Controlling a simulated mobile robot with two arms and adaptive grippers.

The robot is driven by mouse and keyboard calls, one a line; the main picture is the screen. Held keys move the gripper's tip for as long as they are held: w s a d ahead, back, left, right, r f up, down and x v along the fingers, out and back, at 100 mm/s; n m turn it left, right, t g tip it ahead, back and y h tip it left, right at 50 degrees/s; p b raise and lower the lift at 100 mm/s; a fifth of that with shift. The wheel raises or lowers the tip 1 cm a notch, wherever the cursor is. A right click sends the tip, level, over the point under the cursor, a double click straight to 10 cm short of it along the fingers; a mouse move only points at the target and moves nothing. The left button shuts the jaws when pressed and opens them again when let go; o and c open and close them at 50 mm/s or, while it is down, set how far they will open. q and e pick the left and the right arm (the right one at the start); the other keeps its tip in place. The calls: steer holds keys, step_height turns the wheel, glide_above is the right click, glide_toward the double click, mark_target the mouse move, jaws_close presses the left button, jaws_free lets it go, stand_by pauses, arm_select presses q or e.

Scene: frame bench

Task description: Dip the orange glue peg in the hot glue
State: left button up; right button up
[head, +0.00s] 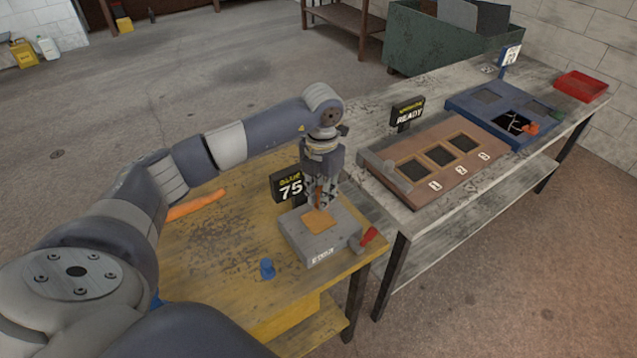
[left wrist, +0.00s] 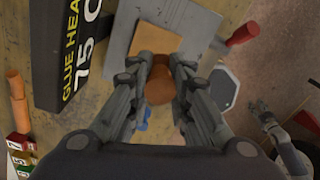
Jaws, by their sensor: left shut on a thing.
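The orange glue peg (head: 319,196) is held upright in my left gripper (head: 321,192). Its brown-orange top shows between the fingers (left wrist: 160,82) in the left wrist view (left wrist: 159,88). The gripper is shut on it. The peg is over the orange square of glue (head: 318,221) in the top of a grey glue block (head: 298,236). I cannot tell whether the peg's lower end touches the glue. The glue also shows beyond the fingers in the left wrist view (left wrist: 158,38). A grey gripper, seemingly my right one (left wrist: 264,114), is at the right edge there; its jaw state is unclear.
A sign reading 75 (head: 290,187) stands behind the block, and a red handle (head: 368,236) sticks out at its right. A blue peg (head: 267,268) and an orange stick (head: 196,206) are on the yellow bench (head: 215,262). A brown board (head: 438,160) lies on the bench beyond.

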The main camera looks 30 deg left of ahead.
mark_target(318, 220)
arm_select(q)
steer(key=shift+w+a+n, duration=0.1)
steer(key=shift+a+n, duration=0.45)
steer(key=shift+n, duration=0.45)
steer(key=shift+f+b, duration=0.3)
steer(key=shift+f, duration=0.05)
step_height(318, 220, down, 5)
steer(key=b, duration=0.4)
steer(key=shift+f, duration=0.2)
steer(key=shift+f+b, duration=0.45)
